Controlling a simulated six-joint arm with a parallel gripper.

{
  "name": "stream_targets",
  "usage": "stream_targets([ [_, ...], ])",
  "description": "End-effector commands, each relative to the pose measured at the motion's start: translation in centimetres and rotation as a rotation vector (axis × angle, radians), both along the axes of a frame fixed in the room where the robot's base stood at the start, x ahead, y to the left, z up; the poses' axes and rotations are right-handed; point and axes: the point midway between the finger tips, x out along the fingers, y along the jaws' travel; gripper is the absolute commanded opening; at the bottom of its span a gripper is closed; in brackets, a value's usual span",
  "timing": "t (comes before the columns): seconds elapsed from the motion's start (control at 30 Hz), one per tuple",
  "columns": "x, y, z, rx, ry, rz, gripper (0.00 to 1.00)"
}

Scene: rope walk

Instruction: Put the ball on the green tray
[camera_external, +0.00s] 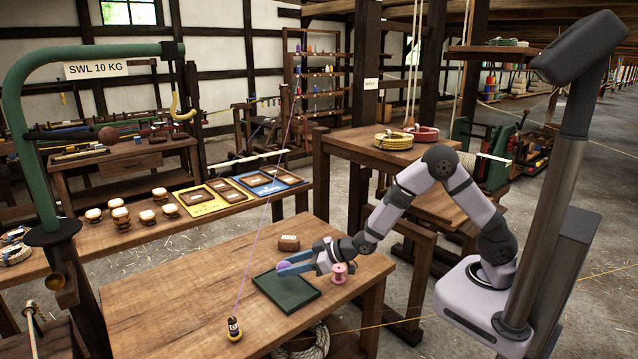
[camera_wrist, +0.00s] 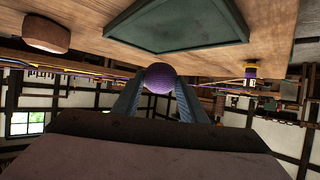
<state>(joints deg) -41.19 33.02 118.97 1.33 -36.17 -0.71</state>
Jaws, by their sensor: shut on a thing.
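The purple ball (camera_external: 284,266) is held between the blue fingertips of my gripper (camera_external: 290,266). In the wrist view the ball (camera_wrist: 160,78) sits between the two fingers of my gripper (camera_wrist: 159,88). The green tray (camera_external: 287,293) lies flat on the wooden table, and the ball shows over its back edge in the external view. The tray (camera_wrist: 178,46) also shows in the wrist view, which looks upside down. The ball is apart from the tray there. My fingers hide part of the ball.
A pink spool (camera_external: 339,273) stands right of the tray, close to my gripper. A brown block (camera_external: 289,243) lies behind it. The table (camera_external: 185,290) is clear left of the tray.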

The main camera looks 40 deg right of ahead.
Motion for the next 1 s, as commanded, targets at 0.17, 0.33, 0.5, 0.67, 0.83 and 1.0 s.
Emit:
stream_targets([
  [0.17, 0.0, 0.0, -0.3, 0.001, -0.001, 0.000, 0.17],
  [0.33, -0.1, 0.0, -2.3, -0.003, 0.003, 0.000, 0.17],
  [0.5, 0.0, 0.0, -3.9, -0.001, 0.001, 0.000, 0.17],
  [0.67, 0.0, 0.0, -4.2, 0.001, -0.002, 0.000, 0.17],
  [0.83, 0.0, 0.0, -4.2, 0.001, -0.002, 0.000, 0.17],
  [1.0, 0.0, 0.0, -4.6, 0.001, -0.001, 0.000, 0.41],
])
